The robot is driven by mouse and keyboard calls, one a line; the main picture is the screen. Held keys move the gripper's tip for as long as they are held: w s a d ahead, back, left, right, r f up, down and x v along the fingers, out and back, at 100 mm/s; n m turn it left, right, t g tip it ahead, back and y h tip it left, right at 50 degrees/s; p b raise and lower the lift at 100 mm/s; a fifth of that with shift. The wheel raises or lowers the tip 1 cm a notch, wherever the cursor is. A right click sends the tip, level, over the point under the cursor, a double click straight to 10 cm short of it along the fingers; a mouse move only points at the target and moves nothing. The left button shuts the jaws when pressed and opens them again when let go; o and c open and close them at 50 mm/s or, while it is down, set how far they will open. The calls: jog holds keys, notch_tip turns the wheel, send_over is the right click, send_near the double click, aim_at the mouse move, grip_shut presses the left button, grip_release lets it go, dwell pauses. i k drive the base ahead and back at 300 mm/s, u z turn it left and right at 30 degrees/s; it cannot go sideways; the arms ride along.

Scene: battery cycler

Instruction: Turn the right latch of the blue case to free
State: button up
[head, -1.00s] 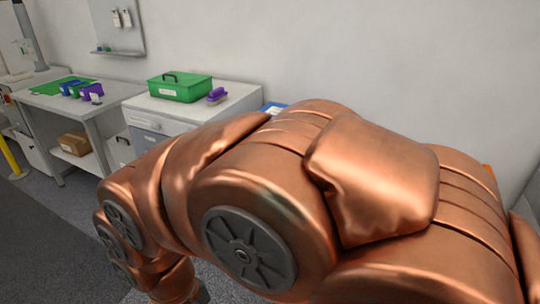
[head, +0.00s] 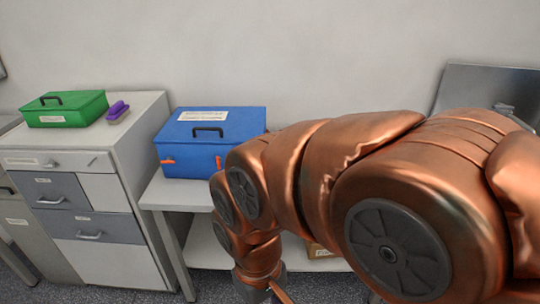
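The blue case (head: 190,140) stands shut on a light grey table in the head view, left of my arm. It has a dark handle and a white label on its lid. Its front shows two orange latches: the left latch (head: 167,161) lies roughly level, and the right latch (head: 219,162) stands roughly upright, close to my arm's edge. My copper arm covers the right side of the table. My gripper is at the low end of the arm, mostly below the picture, with only a small part near the bottom edge, in front of the table and apart from the case.
A green case (head: 66,110) and a purple brush-like object (head: 118,110) sit on the drawer cabinet (head: 100,190) at left. The grey table (head: 178,194) has a lower shelf, with a brown box (head: 318,251) partly behind my arm. A grey metal unit (head: 485,88) stands at right.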

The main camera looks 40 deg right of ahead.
aim_at(218, 159)
jog(key=z, duration=0.5)
jog(key=k, duration=1.2)
jog(key=u, duration=1.1)
jog(key=i, duration=1.85)
jog(key=z, duration=0.7)
